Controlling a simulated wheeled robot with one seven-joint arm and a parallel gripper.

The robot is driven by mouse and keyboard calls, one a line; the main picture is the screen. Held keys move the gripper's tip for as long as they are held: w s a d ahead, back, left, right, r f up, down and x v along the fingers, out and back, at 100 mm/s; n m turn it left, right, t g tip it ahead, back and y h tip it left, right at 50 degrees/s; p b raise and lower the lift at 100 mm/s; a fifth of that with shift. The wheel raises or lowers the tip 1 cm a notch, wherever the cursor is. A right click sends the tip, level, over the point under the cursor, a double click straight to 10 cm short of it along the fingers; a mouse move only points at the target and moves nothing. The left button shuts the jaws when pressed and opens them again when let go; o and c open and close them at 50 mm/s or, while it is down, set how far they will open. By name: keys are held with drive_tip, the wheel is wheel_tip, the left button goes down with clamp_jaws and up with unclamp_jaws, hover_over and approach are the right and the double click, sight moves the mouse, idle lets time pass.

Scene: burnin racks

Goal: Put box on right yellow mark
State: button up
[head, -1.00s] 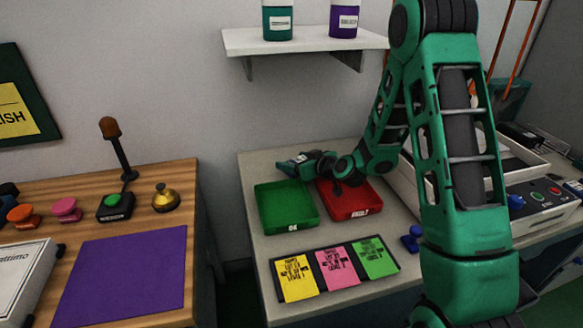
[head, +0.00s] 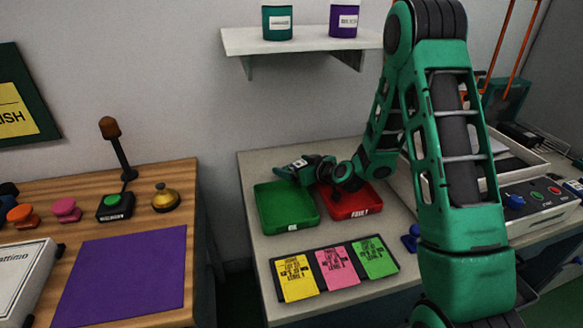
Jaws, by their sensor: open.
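My gripper (head: 284,172) is open at the back edge of the green tray (head: 288,228), pointing left. I see nothing held between its fingers, though they are small and dark in this view. I cannot tell whether it touches the tray. No yellow floor or table mark that I can be sure of is in view. A white box-like object (head: 22,268) with dark lettering lies at the left edge on the wooden table, partly cut off. I cannot tell whether it is the task's box.
A red tray (head: 352,212) stands beside the green one, partly behind my wrist. Yellow (head: 296,278), pink (head: 337,269) and green (head: 373,258) cards lie in front. A shelf (head: 300,41) with two canisters hangs above. A purple mat (head: 122,275) lies clear on the wooden table.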

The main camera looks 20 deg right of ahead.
drive_tip(key=v, duration=0.6)
drive_tip(key=shift+s+d+r, duration=0.2)
drive_tip(key=shift+s, duration=0.1)
drive_tip(key=shift+s+r, duration=0.1)
drive_tip(key=shift+s, duration=0.25)
